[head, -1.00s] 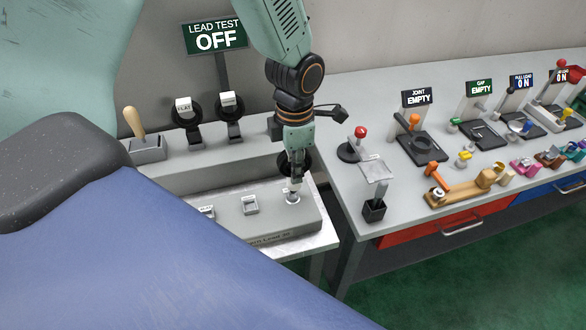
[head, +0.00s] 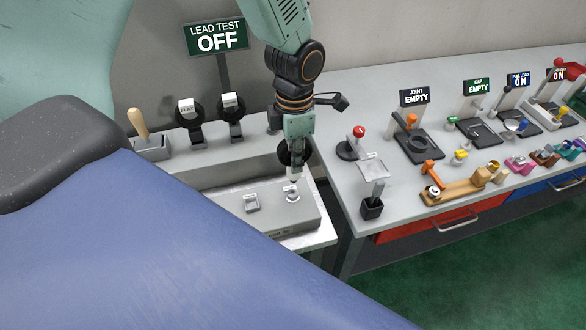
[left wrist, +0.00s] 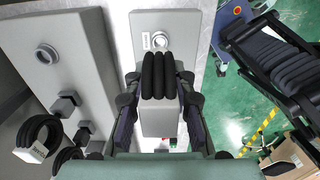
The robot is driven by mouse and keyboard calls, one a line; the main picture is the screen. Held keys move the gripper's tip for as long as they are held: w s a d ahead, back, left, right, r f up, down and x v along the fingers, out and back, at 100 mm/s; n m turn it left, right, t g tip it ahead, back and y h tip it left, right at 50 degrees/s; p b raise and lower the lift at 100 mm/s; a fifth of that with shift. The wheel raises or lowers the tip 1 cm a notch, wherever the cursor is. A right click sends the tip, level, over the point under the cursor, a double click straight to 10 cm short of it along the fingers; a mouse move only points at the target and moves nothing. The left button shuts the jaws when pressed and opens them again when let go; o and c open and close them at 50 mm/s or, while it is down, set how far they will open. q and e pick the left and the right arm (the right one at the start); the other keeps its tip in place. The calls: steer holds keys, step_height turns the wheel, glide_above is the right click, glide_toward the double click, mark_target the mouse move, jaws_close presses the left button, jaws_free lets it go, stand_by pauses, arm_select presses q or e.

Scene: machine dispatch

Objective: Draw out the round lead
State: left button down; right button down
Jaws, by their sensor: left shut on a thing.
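The lead that my left gripper (head: 294,168) is shut on has a pale block (left wrist: 160,123) and a black coil (left wrist: 160,75), seen between the fingers in the left wrist view. That socket (left wrist: 242,38) looks like an open ring in the left wrist view, apart from the lead. Another round socket (left wrist: 46,54) sits on the grey block at left. The lead's lower end is hidden. My right gripper is not seen.
A square socket (head: 252,203) is beside the round one. Black coiled leads (head: 187,112) stand on the back shelf near a wooden-handled lever (head: 138,125). The sign (head: 216,38) reads LEAD TEST OFF. The right bench (head: 350,205) holds several fixtures and small parts.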

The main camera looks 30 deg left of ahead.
arm_select(q)
steer(key=shift+s+r+p, duration=0.1)
steer(key=shift+r+p, duration=0.3)
steer(key=shift+r, duration=0.4)
steer(key=shift+w+r+p, duration=0.1)
steer(key=shift+w+p, duration=0.1)
steer(key=shift+p, duration=0.1)
steer(key=shift+r, duration=0.15)
steer(key=shift+s+r, duration=0.2)
steer(key=shift+r, duration=0.3)
steer(key=shift+w+r+p, duration=0.15)
steer(key=shift+r+p, duration=0.25)
steer(key=shift+r, duration=0.05)
